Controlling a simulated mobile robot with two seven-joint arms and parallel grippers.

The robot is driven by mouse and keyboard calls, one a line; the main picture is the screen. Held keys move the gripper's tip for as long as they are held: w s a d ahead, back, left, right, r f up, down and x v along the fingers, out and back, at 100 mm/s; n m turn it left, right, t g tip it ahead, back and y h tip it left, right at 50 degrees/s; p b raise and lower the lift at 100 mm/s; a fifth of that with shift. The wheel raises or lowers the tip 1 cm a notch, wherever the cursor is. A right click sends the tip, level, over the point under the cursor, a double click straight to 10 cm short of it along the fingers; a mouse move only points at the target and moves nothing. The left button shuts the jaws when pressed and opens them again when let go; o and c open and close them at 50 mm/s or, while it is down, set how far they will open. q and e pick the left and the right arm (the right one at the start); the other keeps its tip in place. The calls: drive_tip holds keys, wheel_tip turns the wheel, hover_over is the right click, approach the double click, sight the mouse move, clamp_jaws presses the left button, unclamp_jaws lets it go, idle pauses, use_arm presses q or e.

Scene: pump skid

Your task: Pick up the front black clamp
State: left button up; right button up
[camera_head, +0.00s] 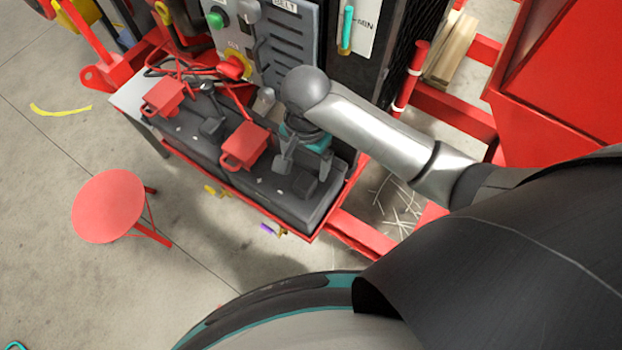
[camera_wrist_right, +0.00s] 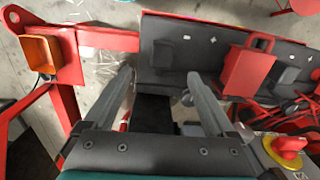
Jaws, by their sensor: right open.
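A black clamp (camera_head: 303,184) lies near the right end of the dark tray (camera_head: 270,207) in the head view. It also shows in the wrist view (camera_wrist_right: 174,54), just beyond the fingertips, where it is hard to tell from the dark tray. My right gripper (camera_head: 304,166) is over this end of the tray, its fingers pointing down beside the clamp. In the wrist view the gripper (camera_wrist_right: 160,77) is open with nothing held between its fingers. A second black clamp (camera_head: 211,126) lies farther left in the tray. My left gripper is not in view.
Red clamps stand in the tray, one (camera_head: 245,144) near the right gripper and one (camera_head: 163,97) at the left. A control panel (camera_head: 285,45) with a red knob (camera_head: 234,66) rises behind. A red stool (camera_head: 108,206) stands on open floor at left.

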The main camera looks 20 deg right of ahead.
sight(308, 184)
drive_tip(key=shift+m, duration=0.3)
drive_tip(key=f+b, duration=0.1)
drive_tip(key=f, duration=0.3)
drive_tip(key=f+b, duration=0.1)
drive_tip(key=f, duration=0.4)
drive_tip(key=shift+d+b, duration=0.2)
drive_tip(key=shift+b, duration=0.1)
drive_tip(key=shift+w+a+f+b, duration=0.15)
drive_tip(key=shift+f+b, duration=0.2)
drive_tip(key=shift+f, duration=0.6)
drive_tip(key=shift+w+f+b, duration=0.15)
drive_tip(key=shift+f+b, duration=0.15)
drive_tip(key=shift+f, duration=0.6)
drive_tip(key=shift+w+a+f+b, duration=0.15)
drive_tip(key=shift+f+b, duration=0.2)
drive_tip(key=shift+f, duration=0.6)
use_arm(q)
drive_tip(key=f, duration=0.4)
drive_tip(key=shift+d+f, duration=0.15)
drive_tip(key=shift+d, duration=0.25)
use_arm(e)
drive_tip(key=shift+d, duration=0.1)
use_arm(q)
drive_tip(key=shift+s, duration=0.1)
use_arm(e)
clamp_jaws()
